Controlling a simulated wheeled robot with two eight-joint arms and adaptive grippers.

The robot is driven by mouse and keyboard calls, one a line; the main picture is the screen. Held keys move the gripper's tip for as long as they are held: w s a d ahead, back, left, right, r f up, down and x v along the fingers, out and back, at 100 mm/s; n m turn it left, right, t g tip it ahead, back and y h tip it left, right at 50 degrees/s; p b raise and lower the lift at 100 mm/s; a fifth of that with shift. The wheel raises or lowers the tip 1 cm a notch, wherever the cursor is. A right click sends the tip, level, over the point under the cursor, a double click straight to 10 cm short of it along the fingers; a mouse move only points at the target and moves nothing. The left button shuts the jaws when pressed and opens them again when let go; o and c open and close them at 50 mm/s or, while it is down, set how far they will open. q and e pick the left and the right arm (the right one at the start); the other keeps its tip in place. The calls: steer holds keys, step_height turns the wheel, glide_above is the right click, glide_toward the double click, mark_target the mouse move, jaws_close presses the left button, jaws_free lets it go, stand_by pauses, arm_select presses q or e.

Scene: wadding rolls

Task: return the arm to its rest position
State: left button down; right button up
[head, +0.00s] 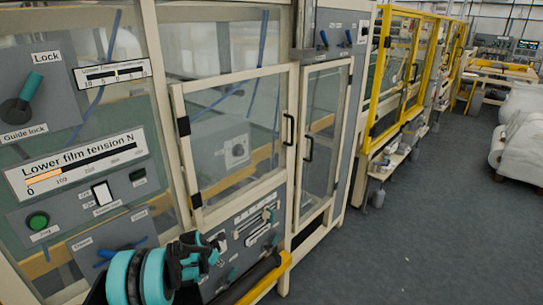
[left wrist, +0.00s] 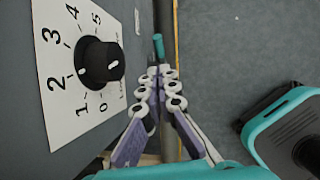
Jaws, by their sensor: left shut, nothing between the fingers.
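My left gripper (head: 212,248) is low in the head view, in front of the machine's lower panel, with my teal and black arm behind it. In the left wrist view the gripper (left wrist: 160,76) has its fingertips together and holds nothing. A black dial knob (left wrist: 100,63) on a white plate numbered 0 to 5 is left of the fingers, apart from them. My right gripper is not seen.
The machine's framed door (head: 240,140) looks closed, with a black handle (head: 289,129). Left are the guide lock lever (head: 22,100) and green button (head: 38,221). A yellow bar (head: 255,280) runs beside the gripper.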

arm_select(q)
steer(key=s+d+r+m+t+y, duration=0.1)
steer(key=s+d+r+m, duration=0.2)
steer(key=s+r+m, duration=0.65)
steer(key=s+d+r+m, duration=0.3)
steer(key=s+r+m, duration=0.25)
steer(key=r, duration=0.65)
steer(key=s+d+r+m+t, duration=0.1)
steer(key=s+d+m, duration=0.1)
steer(key=s+m, duration=1.2)
steer(key=s, duration=0.7)
steer(key=shift+s+d+m+y, duration=0.15)
steer(key=shift+s+m+y, duration=0.1)
steer(key=shift+m+y, duration=0.15)
